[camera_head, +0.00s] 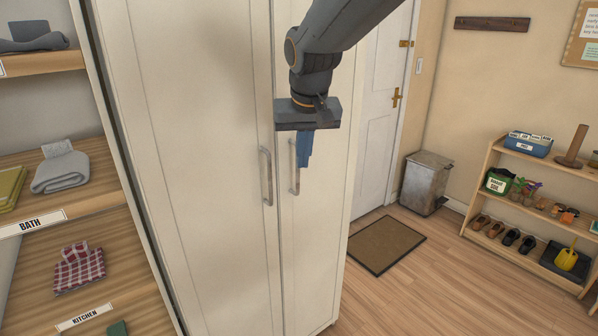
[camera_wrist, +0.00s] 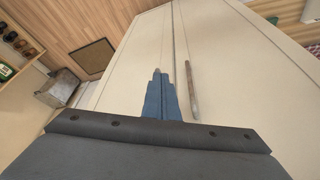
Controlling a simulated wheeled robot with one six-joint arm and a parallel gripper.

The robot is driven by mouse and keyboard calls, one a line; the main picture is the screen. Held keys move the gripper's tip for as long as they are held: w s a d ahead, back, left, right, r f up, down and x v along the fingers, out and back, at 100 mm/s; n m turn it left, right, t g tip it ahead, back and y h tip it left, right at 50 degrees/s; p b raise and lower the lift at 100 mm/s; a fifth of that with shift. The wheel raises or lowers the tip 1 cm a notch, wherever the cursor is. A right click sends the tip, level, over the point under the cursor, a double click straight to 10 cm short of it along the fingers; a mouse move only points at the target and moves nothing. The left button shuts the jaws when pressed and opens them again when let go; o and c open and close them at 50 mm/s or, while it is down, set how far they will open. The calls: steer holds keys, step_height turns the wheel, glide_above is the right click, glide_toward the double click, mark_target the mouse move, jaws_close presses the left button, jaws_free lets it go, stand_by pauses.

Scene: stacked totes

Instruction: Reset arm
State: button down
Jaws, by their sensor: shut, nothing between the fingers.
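My gripper (camera_head: 304,150) is in front of a tall cream cabinet (camera_head: 205,130) with two closed doors. Its blue fingers point down and are pressed together with nothing between them. In the head view the fingers overlap the right door's handle (camera_head: 294,178) in the picture; I cannot tell whether they touch it. The left door's handle (camera_head: 267,175) is just to the left. In the wrist view the gripper (camera_wrist: 160,82) shows shut, with one handle (camera_wrist: 191,90) beside it and the tip of another handle just past the fingertips.
Open shelves with folded towels (camera_head: 62,170) stand left of the cabinet. To the right are a metal bin (camera_head: 426,184), a dark-edged doormat (camera_head: 387,245), a white door (camera_head: 383,110) and a low shoe rack (camera_head: 525,215). The wooden floor between mat and rack is clear.

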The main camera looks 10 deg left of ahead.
steer(key=s+d+f+m, duration=0.15)
steer(key=d+f, duration=0.35)
steer(key=d, duration=0.7)
steer(key=s+d+f+m+g, duration=0.1)
steer(key=s+d+f, duration=0.5)
steer(key=s+d, duration=0.3)
steer(key=s+d+f+m+g+h, duration=0.1)
steer(key=s+d+f+m, duration=0.1)
steer(key=s+d+f, duration=0.4)
steer(key=s+d, duration=0.3)
steer(key=d, duration=0.3)
steer(key=shift+d+g+h, duration=0.15)
steer(key=shift+g+h, duration=0.15)
steer(key=shift+s+f, duration=0.1)
